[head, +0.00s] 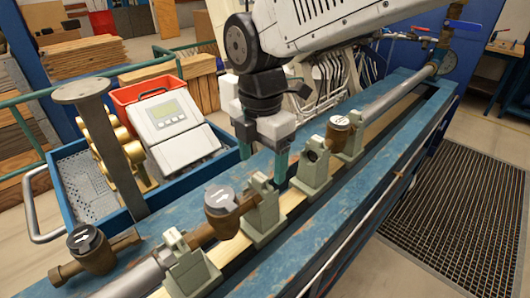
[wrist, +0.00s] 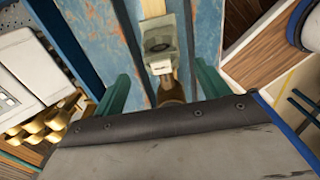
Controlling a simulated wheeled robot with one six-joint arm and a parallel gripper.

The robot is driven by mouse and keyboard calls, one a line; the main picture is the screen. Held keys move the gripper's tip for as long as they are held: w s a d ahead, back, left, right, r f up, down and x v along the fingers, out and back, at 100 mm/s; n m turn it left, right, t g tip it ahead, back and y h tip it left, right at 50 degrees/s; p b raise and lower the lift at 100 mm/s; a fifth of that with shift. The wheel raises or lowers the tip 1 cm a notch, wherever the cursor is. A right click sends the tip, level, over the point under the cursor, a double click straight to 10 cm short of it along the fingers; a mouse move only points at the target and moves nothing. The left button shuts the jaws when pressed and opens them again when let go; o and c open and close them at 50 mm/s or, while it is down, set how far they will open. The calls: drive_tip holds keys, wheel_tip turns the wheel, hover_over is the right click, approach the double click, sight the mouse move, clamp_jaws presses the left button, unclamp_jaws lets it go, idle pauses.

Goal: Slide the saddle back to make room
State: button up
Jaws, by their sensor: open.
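Several grey-green saddles stand along the blue bench (head: 330,230). One saddle (head: 262,212) is beside a brass meter (head: 222,212) with a grey cap; another saddle (head: 315,168) stands farther back to the right. My gripper (head: 264,170) points down with its teal fingers apart, just behind and above the gap between these two saddles. In the wrist view the open fingers (wrist: 160,82) lie either side of a saddle (wrist: 160,45) and a partly hidden brass piece (wrist: 171,90). I cannot tell whether they touch the saddle.
Another brass meter (head: 340,128) sits by the far saddle (head: 352,140). A loose-looking meter (head: 92,248) lies at the front left. A steel pipe (head: 400,92) runs along the back.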

sight(255, 191)
wheel_tip(255, 191, down, 7)
drive_tip(key=shift+d+r, duration=0.1)
idle(0.4)
drive_tip(key=c, duration=1.6)
drive_tip(key=shift+s, duration=0.25)
drive_tip(key=shift+s+a, duration=0.4)
drive_tip(key=shift+a, duration=0.3)
drive_tip(key=o, duration=1.6)
drive_tip(key=shift+w+d, duration=0.1)
drive_tip(key=shift+d, duration=0.1)
wheel_tip(255, 191, up, 8)
drive_tip(key=shift+f, duration=0.1)
